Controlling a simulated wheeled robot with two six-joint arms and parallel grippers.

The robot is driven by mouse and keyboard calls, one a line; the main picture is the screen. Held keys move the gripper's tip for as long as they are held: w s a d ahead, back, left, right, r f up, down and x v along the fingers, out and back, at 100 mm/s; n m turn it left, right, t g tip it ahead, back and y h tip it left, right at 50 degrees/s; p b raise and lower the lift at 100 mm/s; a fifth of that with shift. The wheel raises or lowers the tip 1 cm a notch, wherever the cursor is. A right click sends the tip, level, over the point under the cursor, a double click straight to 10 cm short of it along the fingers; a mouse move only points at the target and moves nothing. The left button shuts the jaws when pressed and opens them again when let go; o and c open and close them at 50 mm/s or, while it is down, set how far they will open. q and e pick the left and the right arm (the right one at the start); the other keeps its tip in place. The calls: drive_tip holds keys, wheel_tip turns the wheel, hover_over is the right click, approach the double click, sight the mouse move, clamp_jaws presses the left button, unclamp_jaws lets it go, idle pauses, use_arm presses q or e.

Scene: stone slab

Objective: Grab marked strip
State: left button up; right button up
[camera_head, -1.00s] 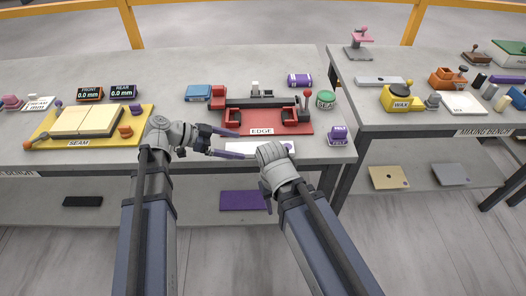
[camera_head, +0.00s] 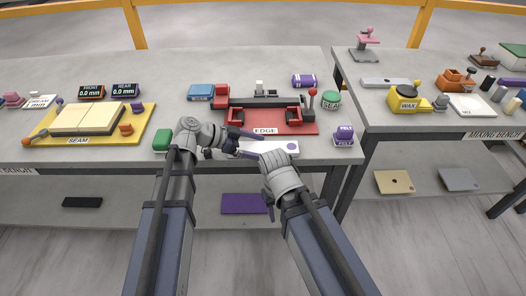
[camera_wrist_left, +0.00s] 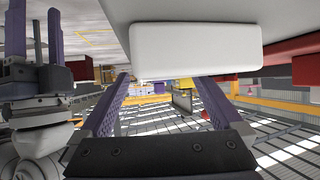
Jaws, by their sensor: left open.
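The marked strip is a flat white bar with a purple dot near its right end (camera_head: 278,146). It lies at the front edge of the left bench, just in front of the red EDGE fixture (camera_head: 292,128). My left gripper (camera_head: 238,143) is open at the strip's left end, with one purple finger behind it and one in front. In the left wrist view, the strip's pale end (camera_wrist_left: 195,48) looms close above the open fingers (camera_wrist_left: 160,92); contact cannot be told. My right gripper (camera_head: 268,205) hangs low before the bench edge, mostly hidden behind its own wrist.
A green block (camera_head: 161,140) sits left of my left wrist. The yellow SEAM board (camera_head: 60,138) is farther left. A purple felt holder (camera_head: 344,136) stands right of the strip. A purple sheet (camera_head: 245,204) lies on the lower shelf.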

use_arm(q)
clamp_jaws()
idle(0.8)
